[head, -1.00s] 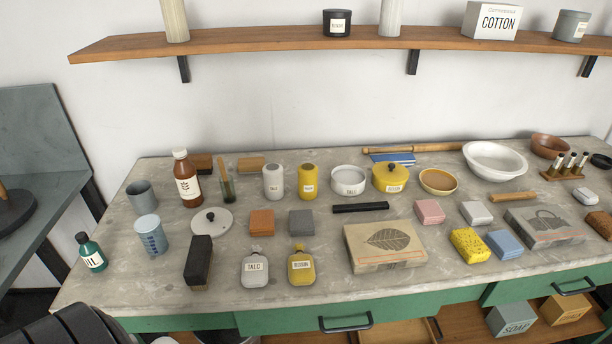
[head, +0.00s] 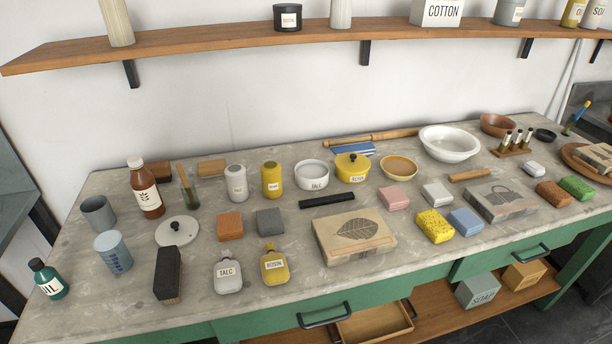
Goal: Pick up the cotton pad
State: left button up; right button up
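No object is plainly marked as a cotton pad. A small white block (head: 437,194) lies on the table right of a pink block (head: 394,198); it could be the pad, but I cannot tell. A smaller white rounded piece (head: 533,169) lies farther right, near a brown block (head: 553,193). A white box labelled COTTON (head: 437,12) stands on the wall shelf. Neither of my grippers is in view.
The stone-topped table (head: 80,285) is crowded with bottles, blocks and bowls. A yellow sponge (head: 434,227) and a blue block (head: 466,221) sit in front of the white block. A leaf-printed slab (head: 353,240) lies to their left. The shelf (head: 210,50) runs above the table.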

aim_at(532, 167)
jog(key=z, duration=1.3)
jog(key=i+l+u, duration=0.1)
jog(key=i+l, duration=0.3)
